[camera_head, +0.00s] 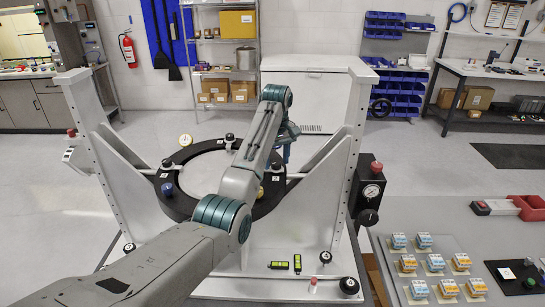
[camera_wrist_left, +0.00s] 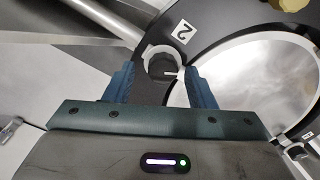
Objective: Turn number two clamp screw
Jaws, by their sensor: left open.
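The number two clamp screw (camera_wrist_left: 161,65) is a dark round knob with a pale mark on it, next to the white "2" label (camera_wrist_left: 183,31) on the black ring (camera_wrist_left: 228,22). My left gripper (camera_wrist_left: 160,78) is open in the left wrist view, with one blue-grey finger on each side of the screw; I cannot tell whether they touch it. In the head view the ring (camera_head: 180,208) lies in the white fixture, and my left gripper (camera_head: 287,140) is over its right side, partly hidden by its arm. My right gripper is not in view.
The fixture's white uprights (camera_head: 86,125) (camera_head: 352,120) stand left and right of the ring. A black box with a gauge (camera_head: 370,190) is at the right. Two small green-faced levels (camera_head: 280,265) lie at the front. A grey table (camera_head: 440,240) holds several small boxed items.

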